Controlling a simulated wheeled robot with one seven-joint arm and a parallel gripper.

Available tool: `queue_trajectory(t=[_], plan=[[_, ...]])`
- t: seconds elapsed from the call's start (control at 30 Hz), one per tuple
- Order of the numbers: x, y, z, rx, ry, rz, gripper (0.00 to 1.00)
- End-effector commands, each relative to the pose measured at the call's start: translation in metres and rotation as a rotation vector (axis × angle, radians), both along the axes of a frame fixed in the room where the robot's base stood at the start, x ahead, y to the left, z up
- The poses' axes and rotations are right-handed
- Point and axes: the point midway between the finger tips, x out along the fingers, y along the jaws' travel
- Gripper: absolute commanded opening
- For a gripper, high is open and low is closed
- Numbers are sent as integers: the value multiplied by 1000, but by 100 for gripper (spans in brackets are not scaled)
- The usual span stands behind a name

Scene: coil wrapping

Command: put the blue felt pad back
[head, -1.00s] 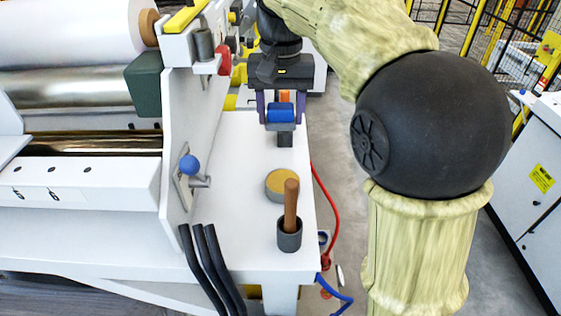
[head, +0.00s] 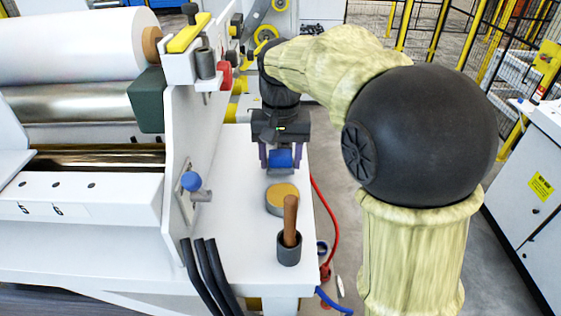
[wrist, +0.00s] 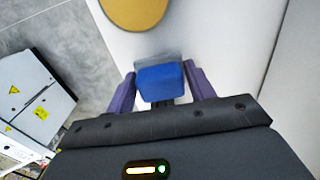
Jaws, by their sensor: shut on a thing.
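The blue felt pad (head: 280,158) is a small blue block between the purple fingers of my gripper (head: 280,163). In the wrist view the blue pad (wrist: 160,82) shows between the two fingertips, with a grey piece along its far edge. My gripper is shut on it and points down over the white bench top (head: 235,225), just behind a round tan-topped disc (head: 282,197). Whether the pad's underside touches the bench or anything on it is hidden.
A grey cup (head: 289,250) with a wooden handle stands in front of the disc. A blue-knobbed lever (head: 191,181) is on the white side plate to the left. Black hoses (head: 210,275) cross the bench front. A red cable (head: 329,220) runs along the right edge.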

Motion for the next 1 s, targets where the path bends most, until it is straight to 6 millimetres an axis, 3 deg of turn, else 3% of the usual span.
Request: queue_trajectory(t=[0.13,0.37,0.4,0.5,0.83,1.0], plan=[[0,0,-18,-1,2,0,36],[0,0,-20,0,0,0,36],[0,0,-21,0,0,0,60],[0,0,-21,0,0,0,76],[0,0,-18,1,-1,0,76],[1,0,-3,2,-4,0,76]])
